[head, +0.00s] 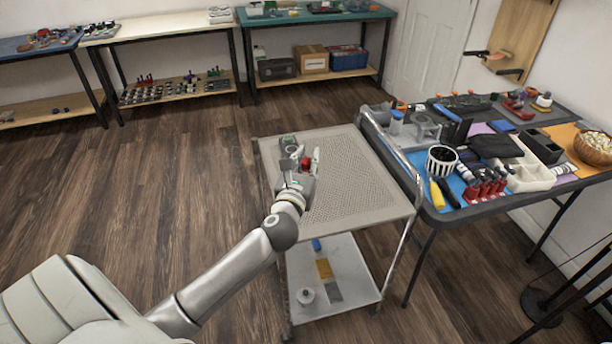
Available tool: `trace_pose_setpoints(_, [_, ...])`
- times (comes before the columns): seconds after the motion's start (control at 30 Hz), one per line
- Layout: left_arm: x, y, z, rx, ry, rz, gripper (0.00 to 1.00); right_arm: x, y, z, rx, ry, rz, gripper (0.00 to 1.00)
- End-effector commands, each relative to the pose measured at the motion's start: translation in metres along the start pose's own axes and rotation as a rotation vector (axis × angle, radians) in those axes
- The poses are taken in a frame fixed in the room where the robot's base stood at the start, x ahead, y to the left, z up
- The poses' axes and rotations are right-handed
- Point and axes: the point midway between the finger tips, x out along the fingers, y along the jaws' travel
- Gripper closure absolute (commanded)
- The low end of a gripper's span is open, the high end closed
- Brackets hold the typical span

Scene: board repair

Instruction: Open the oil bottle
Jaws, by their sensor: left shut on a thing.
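My left gripper (303,166) is over the top shelf of the grey cart, near its far left corner. It is shut on a small red thing (306,162), which looks like the top of the oil bottle. The gripper hides most of what is below the red part, so I cannot tell whether the cap is on or off a bottle. A dark grey-green item (288,145) is just behind the gripper. My right gripper is not in view.
The perforated cart top (355,185) is bare to the right of the gripper. A crowded worktable (455,216) stands close on the right, with several red bottles (485,185), a striped cup (441,160) and a yellow-handled tool (437,195). Wooden floor is free at left.

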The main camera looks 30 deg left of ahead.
Motion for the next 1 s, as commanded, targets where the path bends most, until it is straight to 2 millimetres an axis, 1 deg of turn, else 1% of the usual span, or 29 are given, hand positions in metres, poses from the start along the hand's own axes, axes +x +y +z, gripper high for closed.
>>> trace_pose_setpoints(0.03, [0.007, 0.003, -0.010, 0.001, -0.002, 0.002, 1.00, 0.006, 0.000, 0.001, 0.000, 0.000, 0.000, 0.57])
trace_pose_setpoints(0.2, [0.020, 0.006, -0.024, 0.000, -0.004, 0.000, 1.00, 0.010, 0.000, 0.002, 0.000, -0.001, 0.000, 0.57])
trace_pose_setpoints(0.37, [0.026, 0.008, -0.031, 0.000, -0.004, 0.000, 1.00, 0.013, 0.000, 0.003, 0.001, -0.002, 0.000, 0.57])
trace_pose_setpoints(0.4, [0.028, 0.009, -0.034, 0.001, -0.004, 0.001, 1.00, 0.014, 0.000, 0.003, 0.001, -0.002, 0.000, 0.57])
trace_pose_setpoints(0.5, [0.028, 0.009, -0.053, 0.001, -0.002, 0.000, 1.00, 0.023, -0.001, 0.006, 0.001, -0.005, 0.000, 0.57])
trace_pose_setpoints(0.6, [0.027, 0.009, -0.064, 0.000, -0.002, 0.000, 1.00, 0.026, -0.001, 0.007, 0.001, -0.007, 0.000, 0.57])
trace_pose_setpoints(0.83, [0.027, 0.009, -0.062, -0.001, -0.004, -0.001, 1.00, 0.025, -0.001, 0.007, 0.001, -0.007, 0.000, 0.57])
trace_pose_setpoints(1.0, [0.027, 0.009, -0.067, -0.001, -0.004, 0.000, 1.00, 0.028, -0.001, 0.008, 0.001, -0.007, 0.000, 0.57])
